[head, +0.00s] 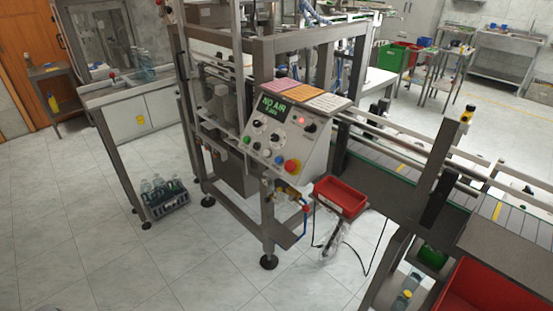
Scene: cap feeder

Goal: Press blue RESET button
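The control panel (284,140) is a sloped grey box on the front of the metal machine frame, in the middle of the head view. A small blue button (279,160) sits in its lower row, just left of the red mushroom button (292,166) on a yellow base. A green button (247,140) is at the left end of that row, with small pale and dark buttons between. The RESET label is too small to read. The display (272,107) shows "NO AIR" in green. A small red light (301,121) glows. Neither of my grippers is in view.
A red tray (341,196) sticks out right of the panel's lower edge. Pipe fittings with a yellow part (292,191) and a blue hose hang below the panel. A conveyor (400,179) runs to the right. Open tiled floor (200,250) lies in front and left.

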